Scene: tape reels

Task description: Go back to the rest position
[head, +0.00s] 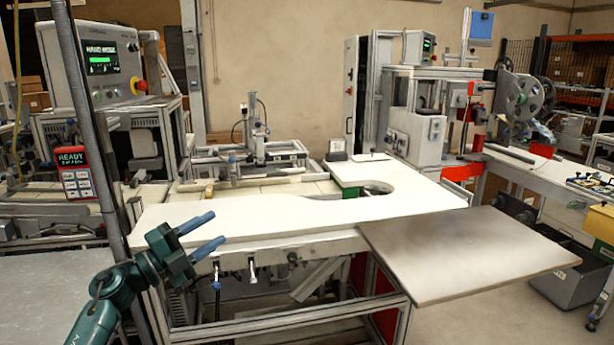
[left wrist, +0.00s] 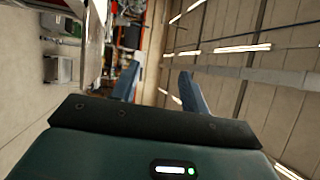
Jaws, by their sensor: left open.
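My left gripper (head: 207,234) reaches in from the lower left of the head view, in front of the white worktable's near edge. Its two blue fingers are apart, with nothing between them. In the left wrist view the same open fingers (left wrist: 160,88) show, with only the distant room and ceiling behind them. The wrist view is turned on its side. My right gripper is not in either view. Tape reels (head: 522,98) are mounted on the machine at the right, far from my gripper.
The white worktable (head: 290,213) has a largely bare top. A grey metal plate (head: 465,250) sticks out at its right front. A grey upright post (head: 88,130) stands close at the left, near my left arm. A dark bin (head: 568,278) stands on the floor at the right.

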